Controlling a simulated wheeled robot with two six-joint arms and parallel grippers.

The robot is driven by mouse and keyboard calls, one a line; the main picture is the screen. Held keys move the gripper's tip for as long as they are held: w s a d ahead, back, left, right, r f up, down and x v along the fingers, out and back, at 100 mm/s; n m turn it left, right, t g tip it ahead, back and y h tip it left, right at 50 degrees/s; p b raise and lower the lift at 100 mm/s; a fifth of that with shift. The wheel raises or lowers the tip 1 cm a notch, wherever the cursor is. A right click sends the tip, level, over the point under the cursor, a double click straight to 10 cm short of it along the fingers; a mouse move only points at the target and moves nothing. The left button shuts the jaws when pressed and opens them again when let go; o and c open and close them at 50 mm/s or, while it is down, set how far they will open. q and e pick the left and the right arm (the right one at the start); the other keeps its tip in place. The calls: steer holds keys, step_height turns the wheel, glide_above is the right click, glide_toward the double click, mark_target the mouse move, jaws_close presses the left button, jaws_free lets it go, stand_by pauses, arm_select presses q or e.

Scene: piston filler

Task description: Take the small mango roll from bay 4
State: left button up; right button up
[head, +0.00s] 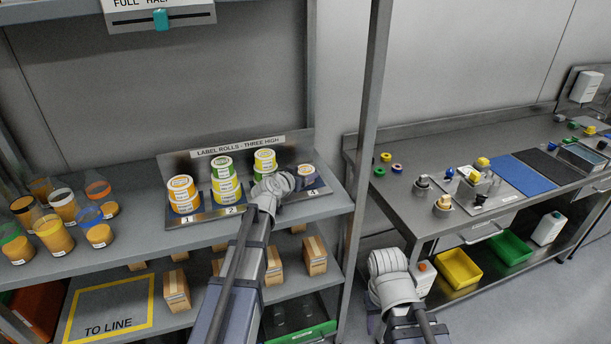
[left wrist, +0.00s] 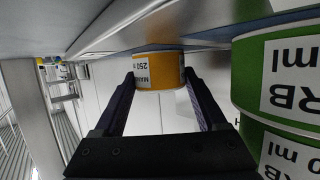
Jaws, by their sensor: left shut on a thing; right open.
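The small mango roll (left wrist: 158,72) is orange with a white label reading 250 ml; it sits between the fingers of my left gripper (left wrist: 160,85), which is shut on it. In the head view the roll (head: 306,171) shows its pale top at bay 4, above the plate marked 4. My left wrist hides part of the roll and the fingers there. I cannot tell whether the roll touches the rack (head: 330,186). My right wrist shows at the lower right of the head view, away from the shelf, but its fingers are not visible.
Stacks at bay 2 (head: 224,180) and bay 1 (head: 183,195) stand further left. A shelf post (head: 367,130) rises on the right.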

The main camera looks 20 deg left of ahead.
mark_target(303, 172)
arm_select(q)
steer(key=c, duration=0.4)
steer(key=shift+o, duration=0.2)
step_height(303, 172, up, 10)
steer(key=p, duration=1)
